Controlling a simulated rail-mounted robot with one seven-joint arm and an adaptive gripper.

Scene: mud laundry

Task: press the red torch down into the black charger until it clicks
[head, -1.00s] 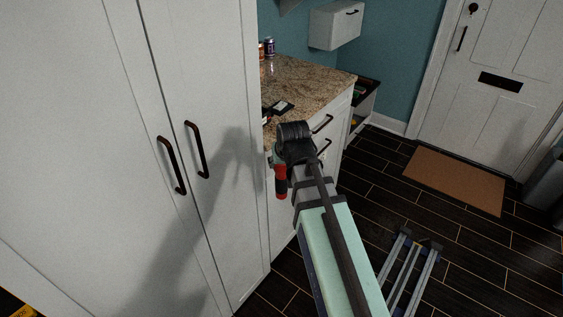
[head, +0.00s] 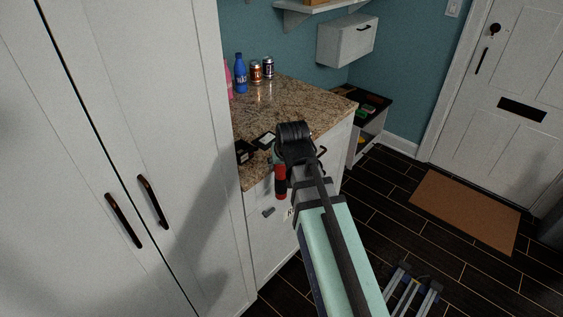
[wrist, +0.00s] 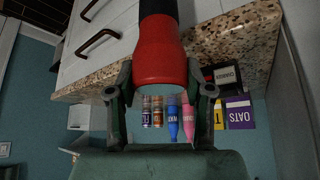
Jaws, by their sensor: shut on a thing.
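My gripper (wrist: 160,82) is shut on the red torch (wrist: 160,48), with a finger on each side of its wide red head. The torch's black end runs off the top of the wrist view. In the head view the red torch (head: 280,182) hangs below my gripper (head: 279,158), in front of the counter's edge and apart from the worktop. The black charger (head: 244,152) appears to be the dark block on the counter near its front left edge.
The granite counter (head: 300,98) holds a pink bottle (head: 228,82), a blue bottle (head: 240,74) and two cans (head: 262,70) at the back. A tall white cabinet (head: 110,120) closes off the left. The counter's middle is clear.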

